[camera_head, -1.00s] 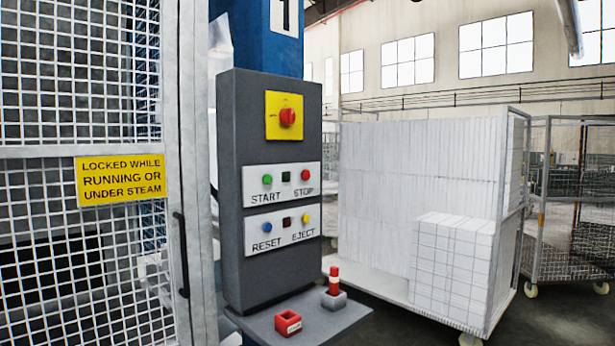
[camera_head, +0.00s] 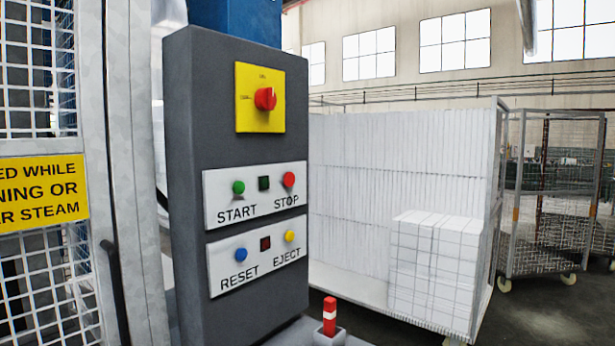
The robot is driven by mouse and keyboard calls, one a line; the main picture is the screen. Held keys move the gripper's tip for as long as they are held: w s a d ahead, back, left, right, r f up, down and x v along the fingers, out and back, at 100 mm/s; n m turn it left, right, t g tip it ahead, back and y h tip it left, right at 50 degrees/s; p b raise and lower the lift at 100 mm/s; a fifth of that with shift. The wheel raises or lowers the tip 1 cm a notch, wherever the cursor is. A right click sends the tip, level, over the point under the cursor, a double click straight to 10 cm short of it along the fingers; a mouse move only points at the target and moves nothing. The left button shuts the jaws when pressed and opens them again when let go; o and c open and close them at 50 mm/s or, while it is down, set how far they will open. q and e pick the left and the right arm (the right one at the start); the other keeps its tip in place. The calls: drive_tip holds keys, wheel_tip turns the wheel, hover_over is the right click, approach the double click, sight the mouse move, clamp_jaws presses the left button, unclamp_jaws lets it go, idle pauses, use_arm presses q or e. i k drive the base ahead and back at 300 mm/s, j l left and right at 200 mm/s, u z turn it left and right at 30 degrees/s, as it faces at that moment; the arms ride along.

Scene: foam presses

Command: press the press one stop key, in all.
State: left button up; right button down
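The red stop key (camera_head: 289,180) is a round button above the word STOP, at the right of the upper white plate on the grey control panel (camera_head: 190,130). The green start key (camera_head: 238,187) is at the left of the same plate, with a small dark square lamp (camera_head: 264,183) between them. Neither of my grippers shows in the head view, and nothing touches the keys.
Below are the blue reset key (camera_head: 241,254) and yellow eject key (camera_head: 290,236). A red rotary switch (camera_head: 265,99) sits on a yellow plate above. A mesh guard (camera_head: 40,290) stands left. A cart of white blocks (camera_head: 400,160) stands right. A red-and-white post (camera_head: 330,316) is below.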

sight(290, 178)
drive_tip(key=i+j+z, duration=0.3)
drive_tip(key=i+j, duration=0.25)
drive_tip(key=i+j+z, duration=0.35)
drive_tip(key=i+j, duration=0.15)
drive_tip(key=j, duration=0.15)
